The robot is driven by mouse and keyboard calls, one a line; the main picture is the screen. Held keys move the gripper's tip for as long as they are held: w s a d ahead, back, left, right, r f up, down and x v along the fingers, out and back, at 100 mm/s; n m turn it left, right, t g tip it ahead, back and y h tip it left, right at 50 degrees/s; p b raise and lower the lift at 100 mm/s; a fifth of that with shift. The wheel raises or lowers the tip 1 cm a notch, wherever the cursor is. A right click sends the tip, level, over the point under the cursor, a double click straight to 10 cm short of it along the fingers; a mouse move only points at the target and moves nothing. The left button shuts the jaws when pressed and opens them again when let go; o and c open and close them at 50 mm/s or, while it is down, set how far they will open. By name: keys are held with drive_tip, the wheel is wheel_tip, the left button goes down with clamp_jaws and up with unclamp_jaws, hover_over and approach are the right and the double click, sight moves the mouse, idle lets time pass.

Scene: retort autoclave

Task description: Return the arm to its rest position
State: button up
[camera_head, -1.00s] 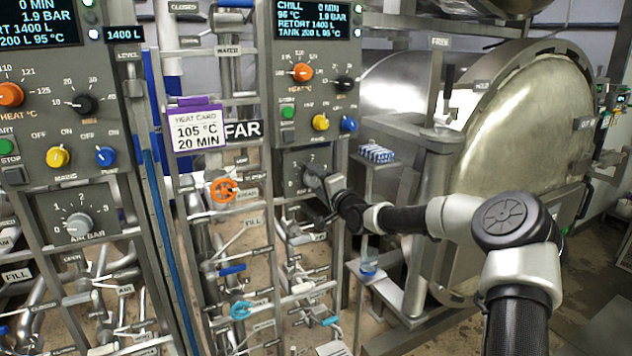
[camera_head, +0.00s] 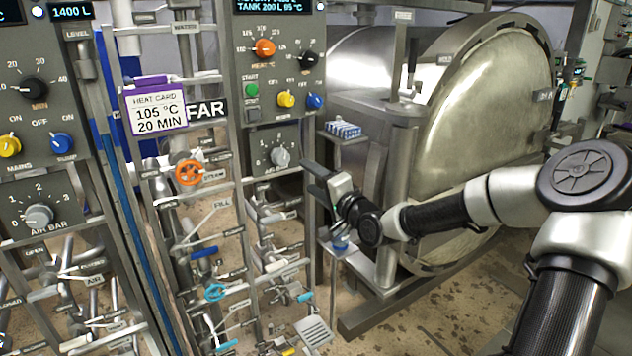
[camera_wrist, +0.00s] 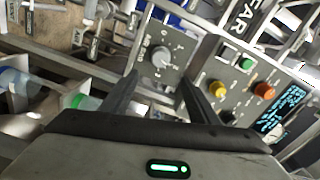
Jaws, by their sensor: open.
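My gripper (camera_head: 312,180) is open and empty. In the head view it hangs in the air, in front of and a little to the right of the far panel's lower air knob (camera_head: 280,157), apart from it. My arm reaches in from the right side. In the wrist view, the two dark fingers of my gripper (camera_wrist: 155,88) stand apart, with the grey air knob (camera_wrist: 161,57) beyond and between them. Nothing is held between the fingers.
The far control panel (camera_head: 243,92) stands left of my gripper. A large metal retort (camera_head: 490,130) stands behind my arm. A small shelf (camera_head: 345,138) with a blue-white pack is behind the gripper. Valve pipes and the orange wheel (camera_head: 189,172) lie left. Floor shows below the arm.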

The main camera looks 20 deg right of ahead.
drive_tip(key=shift+v, duration=0.85)
drive_tip(key=s+a+f+n+g+h+p, duration=0.3)
drive_tip(key=s+f+n+g+p, duration=0.1)
drive_tip(key=s+f+n+g, duration=0.25)
drive_tip(key=s+d+r+n+g+h+p, duration=0.1)
drive_tip(key=s+d+r+g+h+p, duration=0.15)
drive_tip(key=s+r, duration=0.65)
drive_tip(key=s+d+r+n+g+h+p, duration=0.1)
drive_tip(key=s+d+r+g+h+p, duration=0.15)
drive_tip(key=s+r, duration=0.7)
drive_tip(key=s+a+n+y, duration=0.1)
drive_tip(key=s+a, duration=0.3)
drive_tip(key=s, duration=0.3)
drive_tip(key=s+a+r+n+y+p, duration=0.1)
drive_tip(key=s+a+n, duration=0.1)
drive_tip(key=s+a, duration=0.2)
drive_tip(key=s, duration=0.3)
drive_tip(key=shift+s+p, duration=0.25)
drive_tip(key=shift+p, duration=0.05)
